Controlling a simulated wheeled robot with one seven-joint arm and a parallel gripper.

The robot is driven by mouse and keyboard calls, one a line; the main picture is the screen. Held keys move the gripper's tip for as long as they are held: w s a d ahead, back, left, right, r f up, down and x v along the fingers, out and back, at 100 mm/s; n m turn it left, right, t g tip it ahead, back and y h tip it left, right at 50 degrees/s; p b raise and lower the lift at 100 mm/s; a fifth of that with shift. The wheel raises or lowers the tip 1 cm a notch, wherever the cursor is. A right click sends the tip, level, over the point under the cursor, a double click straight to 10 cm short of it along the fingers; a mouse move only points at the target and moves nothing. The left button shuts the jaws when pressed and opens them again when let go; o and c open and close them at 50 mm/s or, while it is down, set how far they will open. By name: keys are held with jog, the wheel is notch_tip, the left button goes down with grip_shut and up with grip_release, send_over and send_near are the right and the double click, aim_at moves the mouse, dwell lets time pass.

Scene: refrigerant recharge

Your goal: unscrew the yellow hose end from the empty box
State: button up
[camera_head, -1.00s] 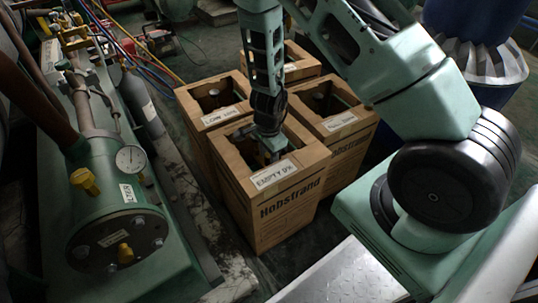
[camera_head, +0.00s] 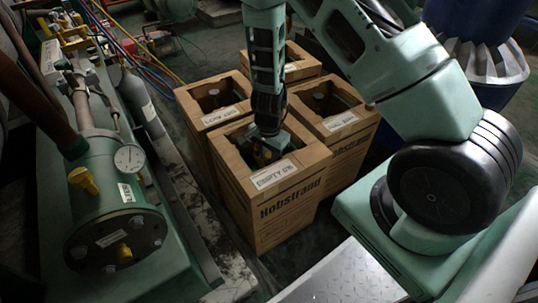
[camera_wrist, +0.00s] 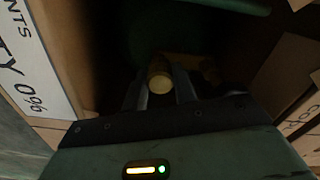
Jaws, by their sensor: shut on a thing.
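The empty box (camera_head: 253,210) is a tall open cardboard carton labelled "EMPTY 0%", the nearest of the group. Its label also shows at the left of the wrist view (camera_wrist: 18,75). My gripper (camera_head: 264,155) points down into its open top. In the wrist view my gripper (camera_wrist: 160,88) is shut on a small yellowish round end, the yellow hose end (camera_wrist: 159,78), between its two fingers. A bit of yellow also shows at the fingers in the head view. The dark inside hides what lies under the hose end; I cannot tell whether it is still threaded on.
Several more open cartons stand close behind and beside it, including a low one (camera_head: 205,109). A green machine with a pressure gauge (camera_head: 129,159) stands at left. Blue drums (camera_head: 489,50) stand at the back right. The box walls closely surround my gripper.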

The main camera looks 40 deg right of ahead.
jog(key=n, duration=0.3)
jog(key=shift+n, duration=0.3)
jog(key=shift+n, duration=1.8)
jog(key=shift+n+p, duration=0.4)
jog(key=shift+n, duration=0.6)
jog(key=shift+r, duration=0.1)
